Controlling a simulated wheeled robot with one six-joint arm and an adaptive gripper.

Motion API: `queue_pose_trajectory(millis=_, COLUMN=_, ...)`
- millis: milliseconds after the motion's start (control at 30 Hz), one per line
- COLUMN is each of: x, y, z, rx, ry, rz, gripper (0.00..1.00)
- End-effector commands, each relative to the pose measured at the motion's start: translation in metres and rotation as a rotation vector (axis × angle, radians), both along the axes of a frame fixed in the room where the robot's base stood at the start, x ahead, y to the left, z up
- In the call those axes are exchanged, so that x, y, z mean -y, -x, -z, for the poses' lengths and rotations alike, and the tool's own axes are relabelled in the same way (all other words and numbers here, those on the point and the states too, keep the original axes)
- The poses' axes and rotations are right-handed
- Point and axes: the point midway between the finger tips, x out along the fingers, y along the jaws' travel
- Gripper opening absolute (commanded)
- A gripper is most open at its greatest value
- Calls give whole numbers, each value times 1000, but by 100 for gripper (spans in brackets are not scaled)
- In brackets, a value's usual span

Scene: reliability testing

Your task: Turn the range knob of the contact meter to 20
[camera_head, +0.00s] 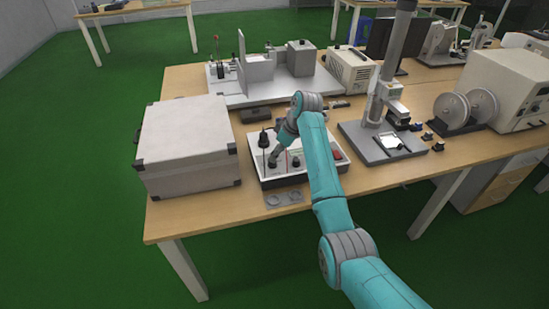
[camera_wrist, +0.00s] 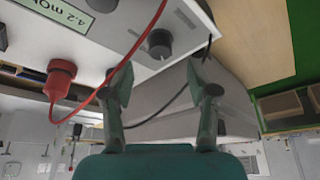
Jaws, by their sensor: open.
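The contact meter (camera_head: 268,182) is a low white box near the front of the wooden table, partly hidden by my arm in the head view. In the wrist view its white panel (camera_wrist: 108,38) is tilted and carries a green display (camera_wrist: 62,17) reading 4.2 mOhm. A dark grey round knob (camera_wrist: 159,43) is on that panel; its setting is too small to read. My gripper (camera_wrist: 160,76) is open, its two fingertips on either side below the knob in the picture, apparently apart from it. In the head view my gripper (camera_head: 275,157) is low over the meter.
A red plug (camera_wrist: 62,78) with a red cable is left of the knob; a black cable runs between the fingers. A large grey case (camera_head: 185,145) stands left of the meter. A microscope-like stand (camera_head: 382,145) is to the right.

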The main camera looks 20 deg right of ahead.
Motion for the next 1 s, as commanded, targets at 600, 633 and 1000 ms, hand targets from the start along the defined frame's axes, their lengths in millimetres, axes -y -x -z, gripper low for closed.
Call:
queue_pose_trajectory(millis=600, x=19, y=19, z=-65, rx=-2, ry=-1, rz=-1, gripper=59)
queue_pose_trajectory(millis=633, x=19, y=19, z=-65, rx=-2, ry=-1, rz=-1, gripper=59)
queue_pose_trajectory(millis=1000, x=19, y=19, z=-65, rx=-1, ry=-1, rz=0, gripper=59)
